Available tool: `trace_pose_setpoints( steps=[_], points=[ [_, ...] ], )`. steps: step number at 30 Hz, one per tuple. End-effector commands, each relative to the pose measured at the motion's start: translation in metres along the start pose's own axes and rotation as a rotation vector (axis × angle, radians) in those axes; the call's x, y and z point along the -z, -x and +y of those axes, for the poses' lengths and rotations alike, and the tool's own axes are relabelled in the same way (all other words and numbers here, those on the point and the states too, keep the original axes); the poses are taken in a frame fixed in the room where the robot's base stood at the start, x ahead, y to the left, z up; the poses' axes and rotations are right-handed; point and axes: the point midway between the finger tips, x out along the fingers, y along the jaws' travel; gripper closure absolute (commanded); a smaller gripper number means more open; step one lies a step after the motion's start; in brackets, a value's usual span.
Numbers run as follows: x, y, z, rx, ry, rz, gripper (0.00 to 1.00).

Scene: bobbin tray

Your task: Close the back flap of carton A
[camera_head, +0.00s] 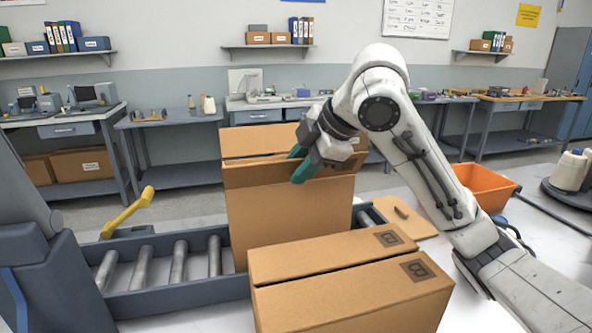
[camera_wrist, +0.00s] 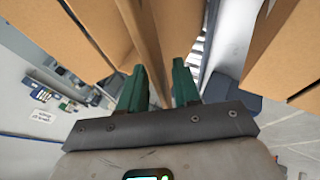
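Carton A (camera_head: 290,222) is the tall brown box on the roller conveyor, taken as A because the front box is marked B; no letter shows on it. Its back flap (camera_head: 252,141) stands up at the rear, partly hidden by my gripper. A darker cardboard panel (camera_head: 245,173) lies in front of it along the top. My gripper (camera_head: 294,167) is at the carton's top, its green fingers apart. In the wrist view, a cardboard edge (camera_wrist: 146,40) runs towards the gap between the fingers (camera_wrist: 158,70); I cannot tell whether they touch it.
Carton B (camera_head: 352,300) stands closed in front of carton A, with a narrow seam along its top. The roller conveyor (camera_head: 180,262) is free at left, with a yellow lever (camera_head: 128,212) behind it. An orange bin (camera_head: 484,187) stands at right behind my arm.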

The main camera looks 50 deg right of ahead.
Motion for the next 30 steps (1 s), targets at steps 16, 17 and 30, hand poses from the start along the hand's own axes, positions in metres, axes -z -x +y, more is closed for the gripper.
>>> trace_pose_setpoints(
  steps=[16,17,30],
  points=[
    [0.000,-0.016,0.000,-0.001,0.001,0.000,0.73],
    [0.000,-0.016,0.000,-0.001,0.001,0.000,0.76],
    [0.000,-0.016,0.000,-0.001,0.001,0.000,1.00]
  ],
)
